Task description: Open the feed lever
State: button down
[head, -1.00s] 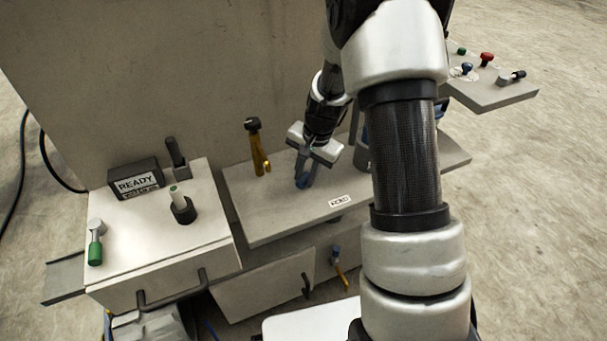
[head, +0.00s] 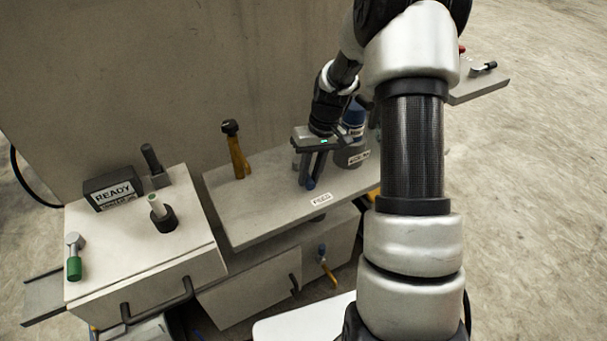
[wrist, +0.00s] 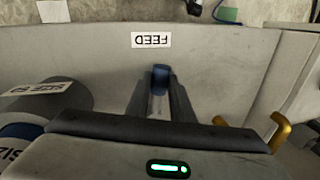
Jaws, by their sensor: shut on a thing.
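The feed lever (wrist: 160,78) has a blue grip and a pale shaft. In the wrist view it lies between the two dark fingers of my gripper (wrist: 160,92), which are shut on it. The FEED label (wrist: 151,40) is just beyond its tip. In the head view my gripper (head: 310,184) points down over the grey bench behind the label (head: 321,199). Only a little blue of the lever (head: 311,184) shows at the fingertips, and its base is hidden.
A yellow lever with a black knob (head: 236,150) stands left of my gripper. A grey cylinder with a blue top (head: 352,140) stands close on the right. A READY box (head: 112,190) and a green-handled lever (head: 74,258) sit on the left block. A wall rises behind.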

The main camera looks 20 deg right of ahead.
jog(key=shift+w+d+n, duration=0.15)
jog(key=shift+d+n, duration=0.4)
jog(key=shift+n, duration=0.25)
jog(key=c, duration=1.6)
grip_release()
jog(key=shift+o, duration=0.2)
jog(key=d+r+p, duration=0.3)
jog(key=r, duration=1.4)
jog(key=shift+w+d+p, duration=0.2)
jog(key=shift+w+p, duration=0.1)
jog(key=shift+w, duration=0.05)
jog(key=shift+r, duration=0.1)
